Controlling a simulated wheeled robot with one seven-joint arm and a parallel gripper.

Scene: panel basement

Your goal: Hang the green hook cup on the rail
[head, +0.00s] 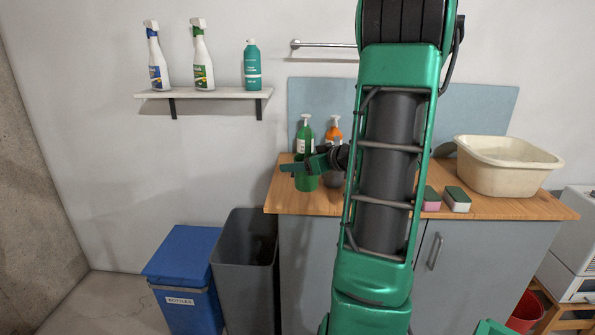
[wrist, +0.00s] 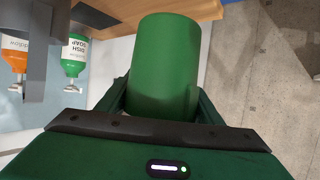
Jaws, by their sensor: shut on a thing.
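The green hook cup (head: 306,181) is at the left end of the wooden counter, in front of the soap bottles. In the wrist view the green cup (wrist: 165,62) fills the space between my fingers. My gripper (head: 308,163) is shut on it. Its hook is not visible, and I cannot tell whether its base touches the counter. The rail (head: 325,44) is a thin metal bar on the wall above the counter; my arm hides its right part.
A green soap bottle (head: 304,136) and an orange one (head: 334,131) stand behind the cup. A grey cup (head: 336,179) is just right of it. A shelf (head: 205,94) holds bottles at left. A cream basin (head: 507,167) and sponges (head: 457,200) occupy the right counter. Bins (head: 245,255) stand below left.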

